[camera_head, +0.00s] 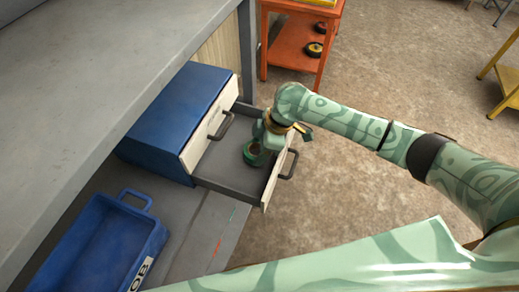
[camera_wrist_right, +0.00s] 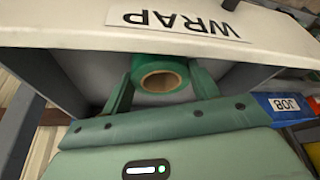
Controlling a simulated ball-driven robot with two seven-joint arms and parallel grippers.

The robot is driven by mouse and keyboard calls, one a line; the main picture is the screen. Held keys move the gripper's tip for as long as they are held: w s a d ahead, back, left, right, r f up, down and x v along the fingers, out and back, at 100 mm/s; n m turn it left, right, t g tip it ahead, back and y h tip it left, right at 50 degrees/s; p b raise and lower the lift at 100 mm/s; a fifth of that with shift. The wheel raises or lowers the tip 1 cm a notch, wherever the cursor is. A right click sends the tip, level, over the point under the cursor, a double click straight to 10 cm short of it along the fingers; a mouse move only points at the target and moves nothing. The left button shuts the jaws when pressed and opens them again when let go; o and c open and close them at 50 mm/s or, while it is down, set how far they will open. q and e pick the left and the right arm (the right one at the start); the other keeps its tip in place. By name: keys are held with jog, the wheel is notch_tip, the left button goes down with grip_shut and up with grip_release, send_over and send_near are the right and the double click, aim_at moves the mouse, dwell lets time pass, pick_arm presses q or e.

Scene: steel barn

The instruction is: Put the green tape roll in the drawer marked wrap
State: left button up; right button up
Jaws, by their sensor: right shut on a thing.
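The green tape roll (camera_head: 251,154) is held between the fingers of my right gripper (camera_head: 258,147), inside the outline of the open drawer (camera_head: 215,170). In the right wrist view the roll (camera_wrist_right: 161,76) shows its brown core between the two fingers (camera_wrist_right: 160,88). The pale drawer front behind it carries the label WRAP (camera_wrist_right: 183,20), upside down in that view. I cannot tell whether the roll touches the drawer floor. The drawer is pulled out of a blue cabinet (camera_head: 175,110). My left gripper is not in view.
Another pale drawer front with a dark handle (camera_head: 221,127) is closed at the cabinet. A blue tray (camera_head: 75,250) marked JOB stands at lower left. A grey shelf (camera_head: 90,60) overhangs the left. An orange cart (camera_head: 290,45) holds dark rolls at the back.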

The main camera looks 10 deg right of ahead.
jog(key=shift+w+f, duration=0.1)
jog(key=shift+f, duration=0.55)
jog(key=o, duration=1)
jog(key=shift+f, duration=0.1)
jog(key=p+v, duration=0.2)
jog(key=v, duration=1)
